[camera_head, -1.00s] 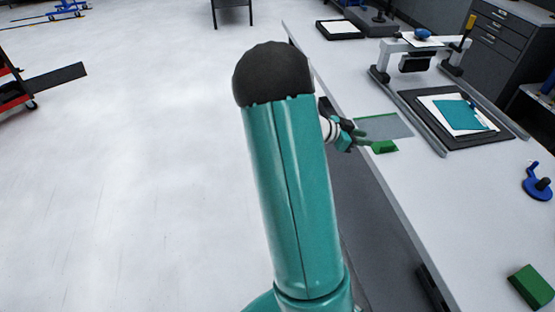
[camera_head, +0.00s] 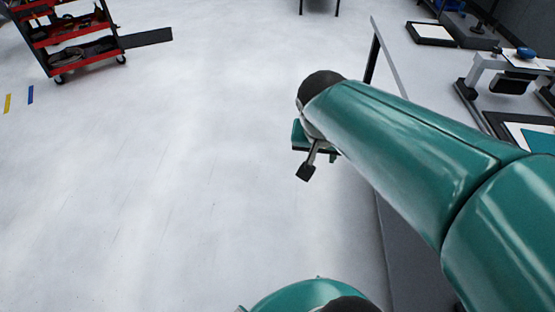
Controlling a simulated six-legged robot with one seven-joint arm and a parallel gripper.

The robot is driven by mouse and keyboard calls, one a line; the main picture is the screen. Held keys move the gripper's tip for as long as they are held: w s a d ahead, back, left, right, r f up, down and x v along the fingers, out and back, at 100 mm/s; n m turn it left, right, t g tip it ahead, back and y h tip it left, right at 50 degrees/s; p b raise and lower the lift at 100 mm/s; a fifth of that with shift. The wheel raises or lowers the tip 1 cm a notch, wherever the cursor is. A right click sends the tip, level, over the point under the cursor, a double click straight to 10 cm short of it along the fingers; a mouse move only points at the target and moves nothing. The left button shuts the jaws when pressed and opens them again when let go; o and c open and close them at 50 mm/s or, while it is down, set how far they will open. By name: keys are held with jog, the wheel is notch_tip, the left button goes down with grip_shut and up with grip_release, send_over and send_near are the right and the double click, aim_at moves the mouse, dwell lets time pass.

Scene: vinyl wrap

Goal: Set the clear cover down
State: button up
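I cannot make out the clear cover in the head view; my arm hides much of the bench, and no sheet shows at my gripper. My gripper (camera_head: 306,170) hangs over the floor, left of the bench (camera_head: 396,70) edge, beyond the end of my teal arm. Part of it is hidden behind the arm's dark joint. One thin finger with a dark block-like tip shows, so I cannot tell whether it is open or shut.
A red tool cart (camera_head: 68,42) stands at the upper left. A flat black-framed tray (camera_head: 430,33) lies at the bench's far end, near a grey gantry frame (camera_head: 510,72). Pale floor (camera_head: 190,190) is clear left of my gripper.

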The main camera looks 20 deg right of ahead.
jog(key=s+a+r+n+t+y, duration=0.1)
jog(key=s+a+n, duration=0.1)
jog(key=a, duration=0.3)
jog(key=s+a+r+n+t+y, duration=0.1)
jog(key=s+a+r+n+y, duration=0.1)
jog(key=a+n, duration=0.2)
jog(key=shift+a+n+t, duration=0.3)
jog(key=shift+a+n, duration=0.1)
jog(key=shift+a, duration=0.5)
jog(key=shift+s+r, duration=0.1)
jog(key=shift+o, duration=0.6)
